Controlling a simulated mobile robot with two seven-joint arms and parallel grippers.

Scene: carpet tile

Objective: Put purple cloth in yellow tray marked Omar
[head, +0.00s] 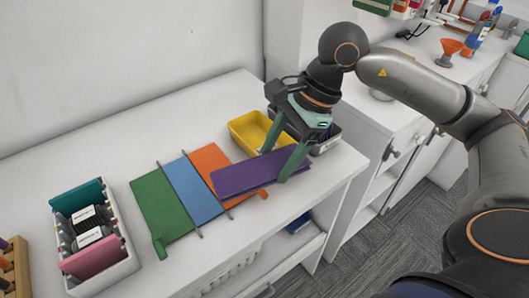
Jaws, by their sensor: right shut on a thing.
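The purple cloth (240,178) is a flat folded strip, held at its right part between the green fingers of my right gripper (272,166). The cloth is in front of the yellow tray (238,131) and overlaps the right end of the orange cloth in the picture. I cannot tell whether it touches the table. The yellow tray stands at the back right of the white table, partly hidden by my right gripper. No name on it can be read. My left gripper is not in view.
Green (158,207), blue (194,190) and orange (211,161) cloths lie side by side, with thin grey dividers between them. A grey tray (325,145) is beside the yellow one. A white bin (122,268) with cards stands at the left. The table's back left is clear.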

